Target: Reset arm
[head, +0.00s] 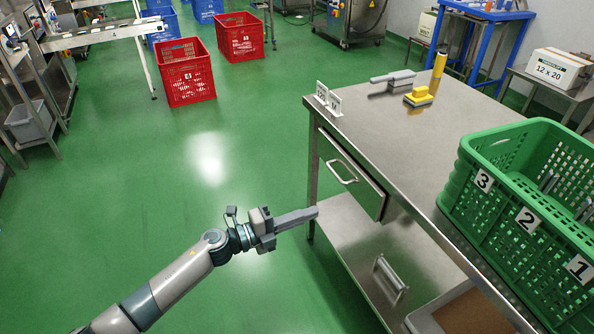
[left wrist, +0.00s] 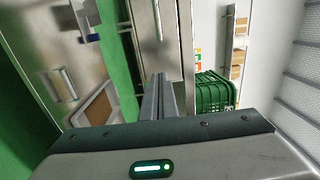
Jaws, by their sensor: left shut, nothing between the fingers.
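My left gripper (head: 313,213) is shut and empty in the head view. It points right, out in front of the left side of the steel table (head: 392,150), near the drawer (head: 352,172). Its closed fingers also show in the left wrist view (left wrist: 159,97), with a steel front and handle beyond them. I see no contact between the gripper and the table. My right gripper is not in view.
A green crate (head: 505,213) with numbered compartments stands on the table's right. A yellow-and-grey block (head: 418,97), a grey tool (head: 393,82) and a small sign stand (head: 328,100) are at its far end.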

